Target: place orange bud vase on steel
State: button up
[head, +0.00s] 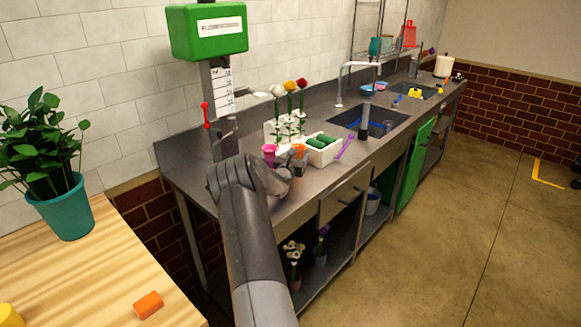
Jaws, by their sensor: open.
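The orange bud vase (299,149) stands near the front of the steel counter (312,187), with its lower part hidden by my gripper. My gripper (299,167) is at the vase, its dark fingers in front of or around the vase's lower body; I cannot tell which. It is open. Whether the fingers touch the vase is too small to tell. A pink vase (269,151) stands just to the left, close behind my wrist.
A white box with green foam (322,142) stands close to the right of the orange vase. A sink (372,122) lies farther right. A wooden table (85,270) is at lower left.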

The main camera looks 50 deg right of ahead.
jog(key=v, duration=0.8)
jog(key=shift+a, duration=0.15)
jog(key=shift+s+a+r+m, duration=0.1)
jog(key=shift+a+r+m, duration=0.05)
jog(key=shift+r+m, duration=0.2)
jog(key=s+a+r+m+g+y, duration=0.1)
jog(key=s+a+r+m+g, duration=0.2)
jog(key=s+a+r+m, duration=0.35)
jog(key=s+a+r+m+g+y, duration=0.2)
jog(key=s+a+r+m+g, duration=0.15)
jog(key=a+r+m, duration=0.55)
jog(key=s+a+m+t+y, duration=0.1)
jog(key=s+a+y, duration=0.3)
jog(key=a, duration=1)
jog(key=s+a+m+t+y, duration=0.2)
jog(key=s+a+y, duration=0.3)
jog(key=s+a, duration=0.4)
jog(key=s+a+m+t+y, duration=0.2)
jog(key=s+a, duration=0.5)
jog(key=a, duration=1.2)
jog(key=m+y, duration=0.1)
jog(key=y, duration=0.1)
jog(key=shift+r+y, duration=0.3)
jog(key=shift+r, duration=0.05)
